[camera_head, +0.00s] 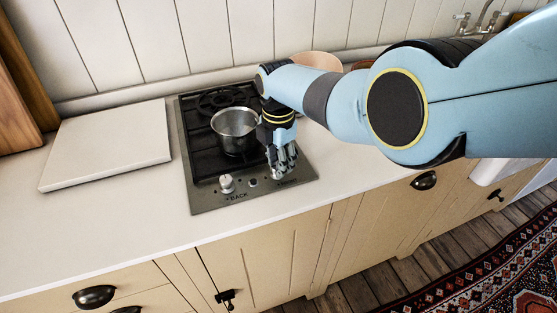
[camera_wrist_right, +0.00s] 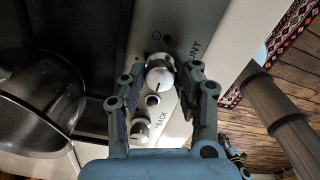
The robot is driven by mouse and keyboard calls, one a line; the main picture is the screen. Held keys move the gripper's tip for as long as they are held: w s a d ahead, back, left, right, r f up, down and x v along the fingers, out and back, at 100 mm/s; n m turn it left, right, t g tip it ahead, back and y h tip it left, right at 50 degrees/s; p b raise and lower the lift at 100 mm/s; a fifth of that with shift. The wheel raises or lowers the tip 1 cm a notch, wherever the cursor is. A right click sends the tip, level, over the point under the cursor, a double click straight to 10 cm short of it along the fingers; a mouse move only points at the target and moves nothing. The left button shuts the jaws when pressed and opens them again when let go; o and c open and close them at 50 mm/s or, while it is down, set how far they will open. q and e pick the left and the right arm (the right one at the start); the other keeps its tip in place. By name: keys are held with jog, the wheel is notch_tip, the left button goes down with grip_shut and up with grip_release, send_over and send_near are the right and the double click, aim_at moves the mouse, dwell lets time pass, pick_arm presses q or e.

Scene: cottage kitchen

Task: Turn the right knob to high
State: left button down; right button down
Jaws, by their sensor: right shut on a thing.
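The right knob (camera_wrist_right: 160,76) is a pale round knob with a dark pointer mark, beside the partly hidden FRONT lettering on the cooktop's steel panel. My right gripper (camera_wrist_right: 161,68) is shut on it, with one finger on each side. In the head view my right gripper (camera_head: 281,172) comes down over the front right of the cooktop (camera_head: 205,200) and mostly hides this knob. The left knob (camera_head: 227,183), by the BACK label, stands free; it also shows in the right wrist view (camera_wrist_right: 139,128). My left gripper is not in view.
A steel pot (camera_head: 234,124) sits on the cooktop close to my right gripper. A white board (camera_head: 108,145) lies on the counter to the left. A bowl (camera_head: 318,61) stands behind my right arm. The counter (camera_head: 120,225) in front is clear.

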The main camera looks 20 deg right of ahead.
jog(key=shift+n, duration=0.3)
jog(key=c, duration=1)
grip_release()
